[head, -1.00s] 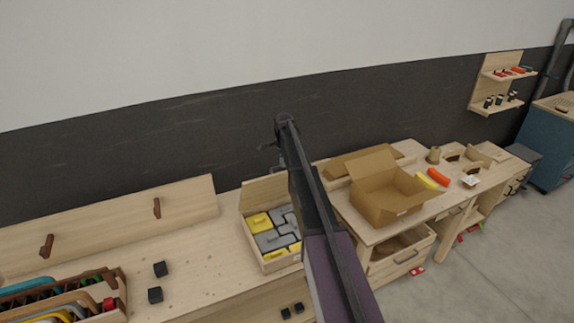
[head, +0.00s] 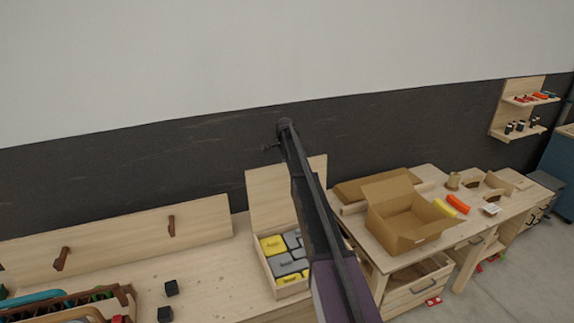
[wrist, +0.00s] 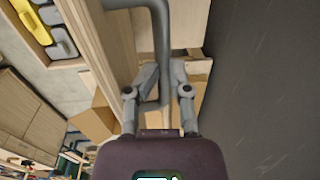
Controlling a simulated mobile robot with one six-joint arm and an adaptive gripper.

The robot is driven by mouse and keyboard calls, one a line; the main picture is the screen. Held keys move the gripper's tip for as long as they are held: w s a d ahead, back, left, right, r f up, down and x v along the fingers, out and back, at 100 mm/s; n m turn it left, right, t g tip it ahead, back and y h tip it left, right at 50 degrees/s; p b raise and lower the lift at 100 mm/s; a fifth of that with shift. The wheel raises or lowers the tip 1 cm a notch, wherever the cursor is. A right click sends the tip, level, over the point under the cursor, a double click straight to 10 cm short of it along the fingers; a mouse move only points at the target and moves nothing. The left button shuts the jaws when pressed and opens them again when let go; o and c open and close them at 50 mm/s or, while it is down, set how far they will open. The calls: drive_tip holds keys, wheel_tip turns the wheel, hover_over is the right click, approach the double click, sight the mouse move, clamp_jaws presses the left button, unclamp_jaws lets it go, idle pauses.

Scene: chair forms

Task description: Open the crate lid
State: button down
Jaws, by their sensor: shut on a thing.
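The wooden crate (head: 264,270) stands on the workbench in the head view, holding yellow and grey blocks. Its pale lid (head: 268,196) is raised and stands roughly upright at the back edge. In the wrist view my gripper (wrist: 163,76) has its two grey fingers on either side of a bent grey bar handle (wrist: 160,32), shut on it. Pale wood runs beside the handle, and the crate's blocks (wrist: 38,20) show at the upper left. In the head view my own arm covers the lid's right part and hides the fingers.
An open cardboard box (head: 400,240) stands on the bench right of the crate. A pegged wooden board (head: 120,243) stands at the left, with small black cubes (head: 171,288) in front. The dark wall is close behind.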

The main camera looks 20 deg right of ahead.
drive_tip(key=shift+s+a+f, duration=0.25)
drive_tip(key=shift+a+f, duration=0.05)
drive_tip(key=shift+f, duration=0.05)
drive_tip(key=c, duration=0.7)
unclamp_jaws()
drive_tip(key=shift+o, duration=0.5)
drive_tip(key=shift+w+f, duration=0.35)
drive_tip(key=shift+w, duration=0.1)
drive_tip(key=shift+r, duration=0.1)
